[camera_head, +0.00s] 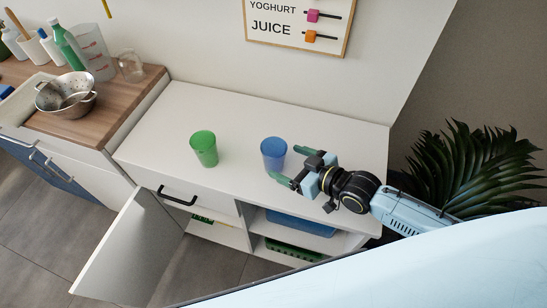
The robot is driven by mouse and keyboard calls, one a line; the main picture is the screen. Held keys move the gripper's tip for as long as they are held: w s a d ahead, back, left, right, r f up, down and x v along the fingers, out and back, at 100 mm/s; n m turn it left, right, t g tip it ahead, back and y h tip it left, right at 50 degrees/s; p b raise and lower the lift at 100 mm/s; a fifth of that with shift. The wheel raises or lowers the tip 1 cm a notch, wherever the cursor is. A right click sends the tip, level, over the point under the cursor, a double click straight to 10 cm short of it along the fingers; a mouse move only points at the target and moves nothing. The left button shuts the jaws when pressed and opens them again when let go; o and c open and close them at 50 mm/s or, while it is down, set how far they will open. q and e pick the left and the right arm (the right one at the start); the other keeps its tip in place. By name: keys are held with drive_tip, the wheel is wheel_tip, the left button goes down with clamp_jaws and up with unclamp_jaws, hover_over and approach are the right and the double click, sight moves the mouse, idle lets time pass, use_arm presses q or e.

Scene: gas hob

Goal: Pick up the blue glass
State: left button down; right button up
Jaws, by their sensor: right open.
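The blue glass (273,154) stands upright on the white counter (240,118), right of the middle of the picture. A green glass (204,149) stands upright to its left, apart from it. My right gripper (284,165) is open just to the right of the blue glass, its fingers pointing left towards it. One fingertip lies close to the lower right side of the blue glass; I cannot tell whether they touch. My left gripper is not in view.
Below the counter a cabinet door (133,252) hangs open beside shelves with a blue bin (300,223) and a green basket (292,249). A wooden worktop at left holds a metal colander (66,95). A plant (470,165) stands at right. The counter behind the glasses is clear.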

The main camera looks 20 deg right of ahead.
sight(266, 152)
drive_tip(key=shift+w+a, duration=0.15)
drive_tip(key=shift+w, duration=0.05)
drive_tip(key=x, duration=0.4)
drive_tip(key=shift+w+a+r, duration=0.1)
drive_tip(key=shift+w+a, duration=0.05)
drive_tip(key=shift+a, duration=0.15)
drive_tip(key=shift+w+a+b, duration=0.15)
drive_tip(key=shift+w+b, duration=0.1)
drive_tip(key=shift+b, duration=0.05)
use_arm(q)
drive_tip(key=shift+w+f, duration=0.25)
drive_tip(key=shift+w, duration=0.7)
use_arm(e)
drive_tip(key=c, duration=1.2)
